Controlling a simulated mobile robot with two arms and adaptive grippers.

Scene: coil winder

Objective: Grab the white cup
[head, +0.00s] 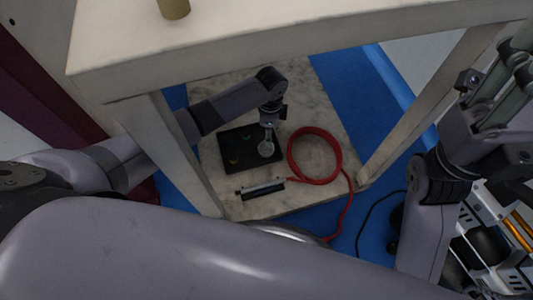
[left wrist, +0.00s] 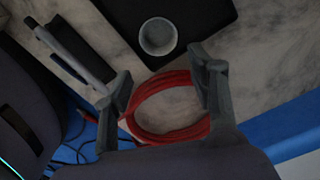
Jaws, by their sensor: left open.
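The white cup (head: 266,148) stands on a black tray (head: 231,160) on the lower marble-look shelf, under the table top. In the left wrist view the cup (left wrist: 158,38) appears as a grey-white round rim on the black surface, beyond the fingertips. My left gripper (head: 270,117) reaches in under the table top, close to the cup. In the left wrist view my left gripper (left wrist: 160,78) has its fingers apart, with nothing held between them. My right gripper (head: 503,82) is at the right edge, partly cut off, away from the cup; its jaw state is unclear.
A red cable coil (head: 315,157) lies right of the tray. A dark and silver bar-like tool (head: 262,188) lies in front. Table legs (head: 177,150) flank the shelf, and the table top (head: 300,45) overhangs it. The floor (head: 375,95) is blue.

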